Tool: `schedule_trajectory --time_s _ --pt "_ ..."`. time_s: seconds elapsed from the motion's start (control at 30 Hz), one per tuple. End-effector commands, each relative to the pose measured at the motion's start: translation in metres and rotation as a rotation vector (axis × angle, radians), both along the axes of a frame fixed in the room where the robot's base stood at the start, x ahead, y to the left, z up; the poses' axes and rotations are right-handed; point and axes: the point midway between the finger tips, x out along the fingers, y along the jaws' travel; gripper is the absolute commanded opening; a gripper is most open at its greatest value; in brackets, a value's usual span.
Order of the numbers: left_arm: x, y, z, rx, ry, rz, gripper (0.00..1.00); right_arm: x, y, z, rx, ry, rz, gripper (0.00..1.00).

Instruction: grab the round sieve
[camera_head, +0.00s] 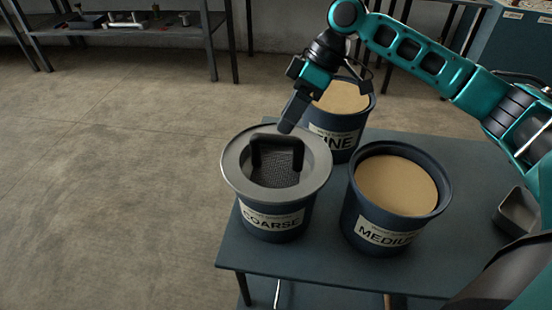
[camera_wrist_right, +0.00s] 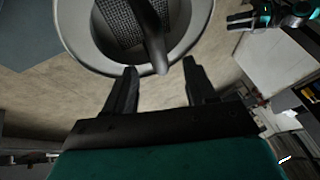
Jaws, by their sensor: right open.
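The round sieve (camera_head: 236,172) has a wide grey rim, a dark mesh and a black arched handle. It sits on top of the bucket labelled COARSE (camera_head: 272,222). My right gripper (camera_head: 287,126) is just above the far side of the rim, close to the handle. In the right wrist view the gripper (camera_wrist_right: 163,75) is open and empty. The sieve (camera_wrist_right: 190,48) fills the top there, with the handle end lying ahead of the gap between the fingers. My left gripper (camera_wrist_right: 240,21) shows small at the top right of the wrist view; its opening is unclear.
The buckets labelled FINE (camera_head: 345,140) and MEDIUM (camera_head: 380,238), both holding tan material, stand close by on the dark table (camera_head: 470,175). A grey scoop-like container (camera_head: 517,212) is at the right. A shelf (camera_head: 130,28) stands at the back; floor is clear at left.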

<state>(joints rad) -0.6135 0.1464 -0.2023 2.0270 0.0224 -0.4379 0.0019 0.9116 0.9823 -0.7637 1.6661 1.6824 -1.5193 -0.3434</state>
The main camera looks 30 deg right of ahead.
Motion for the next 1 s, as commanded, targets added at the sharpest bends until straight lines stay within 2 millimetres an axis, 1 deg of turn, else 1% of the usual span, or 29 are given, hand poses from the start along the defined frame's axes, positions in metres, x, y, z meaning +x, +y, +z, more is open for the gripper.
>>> schedule_trajectory --time_s 0.03,0.17,0.27,0.4,0.5,0.6,0.8,0.87,1.0 --pt "0.001 -0.002 0.001 -0.003 -0.004 -0.002 0.43 0.0 0.003 -0.006 0.0 0.001 0.001 0.56" --pt "0.004 -0.003 0.005 -0.006 -0.014 -0.005 0.43 0.0 0.007 -0.013 -0.001 0.001 0.0 0.56" --pt "0.006 -0.003 0.002 -0.007 -0.016 -0.005 0.43 0.0 0.011 -0.024 -0.002 0.002 0.001 0.56" --pt "0.008 -0.004 -0.002 -0.009 -0.016 -0.006 0.43 0.0 0.021 -0.044 0.0 0.001 0.002 0.56" --pt "0.009 -0.005 -0.001 -0.01 -0.018 -0.007 0.43 0.0 0.027 -0.053 -0.001 0.0 0.002 0.56" --pt "0.011 -0.005 0.002 -0.011 -0.023 -0.009 0.43 0.0 0.029 -0.057 -0.002 -0.002 0.001 0.56" --pt "0.013 -0.005 0.006 -0.01 -0.03 -0.011 0.43 0.001 0.029 -0.057 -0.002 -0.001 0.0 0.56" --pt "0.013 -0.005 0.006 -0.01 -0.03 -0.011 0.43 0.001 0.029 -0.057 -0.001 -0.001 0.001 0.51" --pt "0.012 -0.005 0.005 -0.008 -0.029 -0.013 0.43 0.001 0.029 -0.057 -0.001 -0.001 0.001 0.38"
